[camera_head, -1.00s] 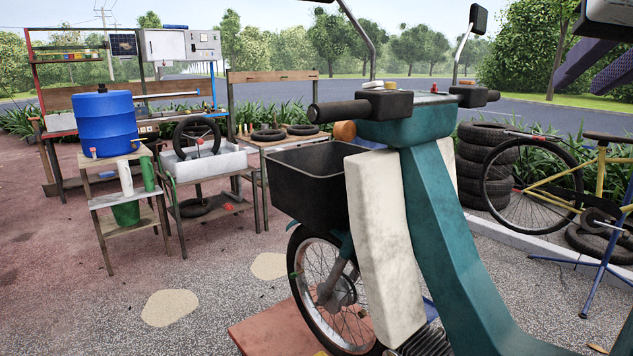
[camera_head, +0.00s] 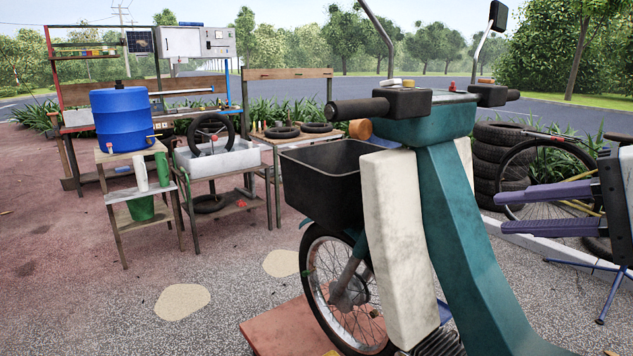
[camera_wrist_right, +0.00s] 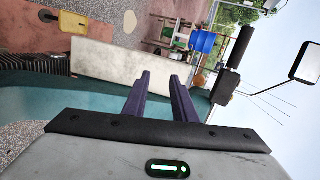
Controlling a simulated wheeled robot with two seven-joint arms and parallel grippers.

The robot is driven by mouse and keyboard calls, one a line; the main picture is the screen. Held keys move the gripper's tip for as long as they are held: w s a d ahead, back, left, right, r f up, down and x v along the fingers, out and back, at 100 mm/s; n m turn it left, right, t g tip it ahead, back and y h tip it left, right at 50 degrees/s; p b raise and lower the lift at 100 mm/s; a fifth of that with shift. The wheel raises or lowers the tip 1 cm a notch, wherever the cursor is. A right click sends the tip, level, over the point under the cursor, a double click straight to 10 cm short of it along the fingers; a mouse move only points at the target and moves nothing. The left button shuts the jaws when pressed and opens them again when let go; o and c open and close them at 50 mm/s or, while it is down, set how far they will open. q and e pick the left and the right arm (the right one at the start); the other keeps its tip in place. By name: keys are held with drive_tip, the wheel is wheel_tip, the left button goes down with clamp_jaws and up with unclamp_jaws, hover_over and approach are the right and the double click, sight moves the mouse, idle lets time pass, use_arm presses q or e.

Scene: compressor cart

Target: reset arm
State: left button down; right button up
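My right gripper (camera_head: 500,210) is at the right edge of the head view. Its two purple fingers point left and stand apart with nothing between them. It is to the right of the teal and white scooter (camera_head: 455,240), in front of the bicycle in the picture. In the right wrist view the fingers (camera_wrist_right: 160,75) are also apart and empty, over the scooter's white panel (camera_wrist_right: 133,62) and teal body. My left gripper is not in view.
The scooter has a black front basket (camera_head: 325,175), handlebars and mirrors. Stacked tyres (camera_head: 497,165) and a yellow bicycle (camera_head: 540,165) are behind my right gripper. A blue drum (camera_head: 125,120) and work tables stand at the left. The paved ground at lower left is clear.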

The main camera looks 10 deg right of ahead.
drive_tip(key=w+a+f+m+y, duration=0.1)
drive_tip(key=a+f+y, duration=0.3)
drive_tip(key=a+y, duration=0.15)
drive_tip(key=w+d+f+n+g+h, duration=0.15)
drive_tip(key=f+h, duration=0.35)
drive_tip(key=f, duration=1)
drive_tip(key=s+d+f+n+h, duration=0.1)
drive_tip(key=d+f+n+h, duration=0.2)
drive_tip(key=f, duration=1.2)
drive_tip(key=s+a+f+n+g+h, duration=0.1)
drive_tip(key=s+a+f+n+h, duration=0.15)
drive_tip(key=s+f+n, duration=0.65)
drive_tip(key=s+a+f+n+g+h, duration=0.1)
drive_tip(key=s+a+f+n, duration=0.3)
drive_tip(key=s+f, duration=0.75)
drive_tip(key=w+a+m+y, duration=0.1)
drive_tip(key=a+m, duration=0.3)
drive_tip(key=a, duration=0.7)
drive_tip(key=shift+t, duration=0.45)
